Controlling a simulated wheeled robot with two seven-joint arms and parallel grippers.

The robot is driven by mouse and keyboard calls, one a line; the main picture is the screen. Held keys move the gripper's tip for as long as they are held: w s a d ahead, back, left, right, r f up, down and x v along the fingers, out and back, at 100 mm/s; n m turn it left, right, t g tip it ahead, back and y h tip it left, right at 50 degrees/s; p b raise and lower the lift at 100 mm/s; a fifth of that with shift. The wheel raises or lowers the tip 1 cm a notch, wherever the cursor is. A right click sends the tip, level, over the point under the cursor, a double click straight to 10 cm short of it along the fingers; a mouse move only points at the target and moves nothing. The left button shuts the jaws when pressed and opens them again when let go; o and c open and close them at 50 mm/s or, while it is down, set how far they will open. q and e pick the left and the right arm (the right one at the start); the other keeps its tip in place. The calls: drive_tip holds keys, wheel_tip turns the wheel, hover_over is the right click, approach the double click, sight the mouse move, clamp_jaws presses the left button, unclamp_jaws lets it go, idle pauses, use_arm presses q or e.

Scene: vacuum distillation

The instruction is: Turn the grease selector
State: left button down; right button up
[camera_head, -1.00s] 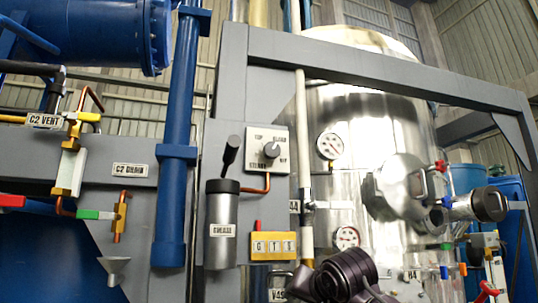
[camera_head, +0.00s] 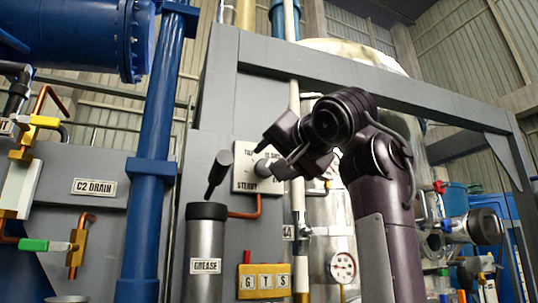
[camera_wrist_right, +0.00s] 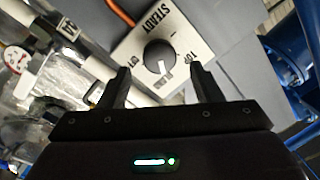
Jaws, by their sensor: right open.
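The grease selector is a dark round knob with a white pointer mark on a white labelled plate (camera_head: 243,183). In the right wrist view the knob (camera_wrist_right: 160,56) shows clearly on its plate (camera_wrist_right: 128,47), with the word STEADY readable beside it. My right gripper (camera_head: 268,158) is in front of the plate and partly hides it and its labels. In the right wrist view its open fingers (camera_wrist_right: 159,72) stand on either side of the knob, with gaps to both. I cannot tell whether the fingertips reach the knob's depth. My left gripper is not in view.
The grey GREASE cylinder (camera_head: 206,240) with a black lever (camera_head: 219,174) stands just left below the plate. A copper pipe (camera_head: 246,213) runs under it. A yellow G T S block (camera_head: 264,281) is below. A blue column (camera_head: 149,150) rises left; a grey frame beam (camera_head: 380,88) crosses above.

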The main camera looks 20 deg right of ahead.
sight(265, 166)
drive_tip(key=w, duration=0.1)
drive_tip(key=w+p, duration=0.1)
drive_tip(key=w, duration=0.2)
drive_tip(key=shift+a+f, duration=0.1)
drive_tip(key=shift+a, duration=0.2)
drive_tip(key=shift+s, duration=0.3)
drive_tip(key=shift+c, duration=0.5)
drive_tip(key=shift+w, duration=0.1)
drive_tip(key=c, duration=0.9)
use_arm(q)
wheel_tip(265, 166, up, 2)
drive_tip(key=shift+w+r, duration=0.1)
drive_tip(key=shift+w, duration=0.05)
use_arm(e)
drive_tip(key=shift+n, duration=0.3)
drive_tip(key=n, duration=0.4)
drive_tip(key=shift+n+g, duration=0.3)
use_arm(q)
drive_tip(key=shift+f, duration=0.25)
use_arm(e)
drive_tip(key=n+h, duration=0.1)
drive_tip(key=n, duration=0.4)
drive_tip(key=shift+a+n, duration=0.15)
drive_tip(key=shift+n, duration=0.25)
drive_tip(key=o, duration=1)
